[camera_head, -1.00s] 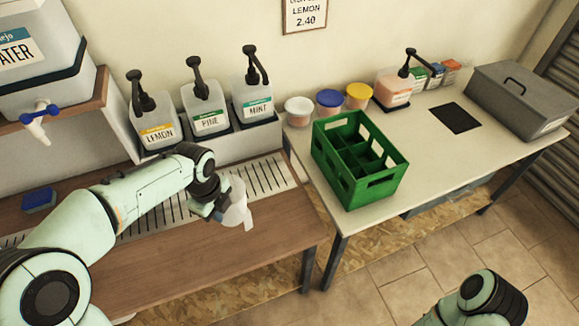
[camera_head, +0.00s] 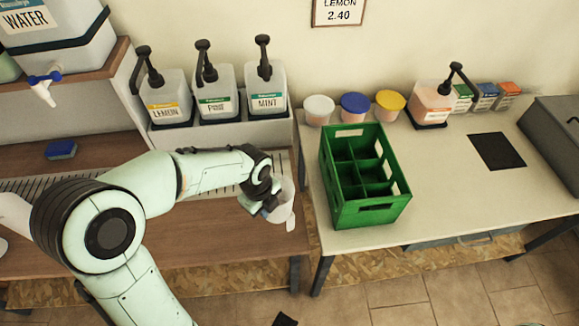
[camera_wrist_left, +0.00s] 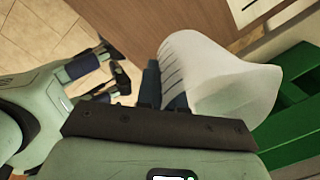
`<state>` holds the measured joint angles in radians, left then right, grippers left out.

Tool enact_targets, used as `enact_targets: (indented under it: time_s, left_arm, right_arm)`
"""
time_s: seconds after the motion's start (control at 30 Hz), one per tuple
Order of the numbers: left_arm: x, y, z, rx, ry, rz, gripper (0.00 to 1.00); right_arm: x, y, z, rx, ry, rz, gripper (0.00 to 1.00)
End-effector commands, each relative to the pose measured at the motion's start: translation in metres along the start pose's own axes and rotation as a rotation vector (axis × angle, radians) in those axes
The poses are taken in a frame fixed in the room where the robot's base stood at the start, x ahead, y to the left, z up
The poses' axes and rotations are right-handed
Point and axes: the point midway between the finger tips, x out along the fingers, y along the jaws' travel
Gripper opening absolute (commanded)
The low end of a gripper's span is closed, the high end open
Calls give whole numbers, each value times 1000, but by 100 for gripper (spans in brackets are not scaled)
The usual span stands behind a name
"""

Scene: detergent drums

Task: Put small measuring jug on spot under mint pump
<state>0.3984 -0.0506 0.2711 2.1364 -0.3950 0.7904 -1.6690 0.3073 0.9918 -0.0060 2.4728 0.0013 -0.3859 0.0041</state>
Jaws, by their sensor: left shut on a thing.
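The small measuring jug (camera_head: 284,207) is translucent white. My left gripper (camera_head: 266,207) is shut on it and holds it in the air near the right end of the brown counter, in front of the mint pump. In the left wrist view the jug (camera_wrist_left: 225,85) is tilted across the picture beyond the finger bases. The mint pump bottle (camera_head: 266,90) stands at the right end of the pump row, its black spout facing forward. The slotted drip strip (camera_head: 222,190) runs below the pumps; my left arm partly hides it. My right gripper (camera_wrist_left: 108,78) looks open and empty in the left wrist view.
Lemon (camera_head: 165,97) and pine (camera_head: 217,92) pumps stand left of mint. A green crate (camera_head: 362,210) stands on the pale table (camera_head: 460,190) to the right, close to the jug. Lidded tubs (camera_head: 354,108) stand behind it. A blue sponge (camera_head: 61,149) lies on the counter at left.

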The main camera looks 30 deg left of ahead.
Motion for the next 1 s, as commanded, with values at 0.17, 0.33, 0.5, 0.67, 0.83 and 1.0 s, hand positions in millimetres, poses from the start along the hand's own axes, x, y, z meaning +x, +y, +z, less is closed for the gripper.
enact_targets:
  time_s: [0.17,0.33,0.5,0.67,0.83,1.0]
  left_arm:
    - [2,0,4,-6,1,-2,0]
    - [4,-23,30,-10,2,-1,0]
    - [6,-53,66,-9,2,-1,0]
    - [7,-81,99,-7,2,-2,0]
    - [9,-108,131,-7,3,-2,0]
    - [16,-124,151,-5,4,1,0]
  right_arm:
    - [-1,0,0,0,0,0,43]
    - [-6,-2,0,-1,1,-1,43]
    - [-14,-6,-1,-2,4,-2,43]
    - [-23,-9,-2,-3,8,-3,43]
    - [-35,-14,-4,-5,13,-5,43]
    - [-42,-17,-6,-6,17,-6,43]
